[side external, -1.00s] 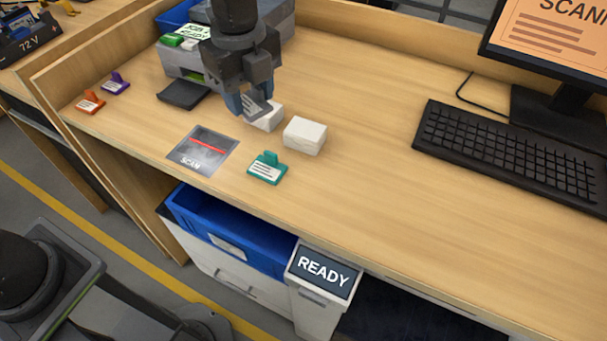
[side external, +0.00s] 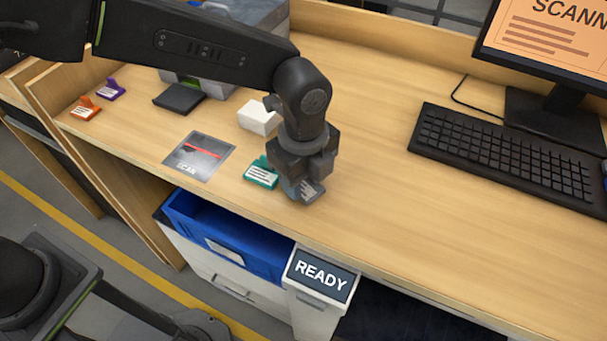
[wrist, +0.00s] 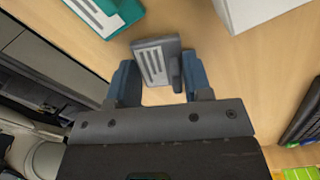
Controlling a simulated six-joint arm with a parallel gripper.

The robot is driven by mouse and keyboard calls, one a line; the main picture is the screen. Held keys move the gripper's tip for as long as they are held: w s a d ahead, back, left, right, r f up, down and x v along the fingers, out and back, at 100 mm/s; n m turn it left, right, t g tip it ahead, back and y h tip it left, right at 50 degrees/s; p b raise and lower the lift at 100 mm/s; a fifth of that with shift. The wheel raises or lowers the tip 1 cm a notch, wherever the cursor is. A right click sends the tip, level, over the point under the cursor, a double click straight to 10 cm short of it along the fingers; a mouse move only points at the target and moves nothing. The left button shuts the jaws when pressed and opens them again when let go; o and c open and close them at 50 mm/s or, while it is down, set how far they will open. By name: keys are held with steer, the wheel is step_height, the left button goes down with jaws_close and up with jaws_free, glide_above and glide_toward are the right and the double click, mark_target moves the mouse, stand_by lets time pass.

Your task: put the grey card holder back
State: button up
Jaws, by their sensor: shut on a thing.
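The grey card holder (wrist: 155,62) has white stripes on its face and sits between the two blue fingertips of my gripper (wrist: 160,82) in the wrist view. My gripper (side external: 302,190) is shut on it, low over the front part of the desk in the side view. The card holder (side external: 311,190) shows there only in part, under the fingers. I cannot tell whether it touches the desk. A teal card holder (side external: 261,173) lies just to the left of my gripper, and its corner also shows in the wrist view (wrist: 108,14).
A white box (side external: 258,117) stands behind my gripper. The scan pad (side external: 199,157) and a dark flat pad (side external: 180,98) lie to the left. Orange (side external: 86,109) and purple (side external: 111,89) holders are at the far left. The desk between my gripper and the keyboard (side external: 510,153) is clear.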

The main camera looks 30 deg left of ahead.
mark_target(303, 184)
steer(key=shift+f, duration=0.35)
steer(key=o, duration=0.9)
steer(key=shift+r, duration=0.1)
step_height(303, 184, up, 12)
steer(key=shift+r, duration=0.1)
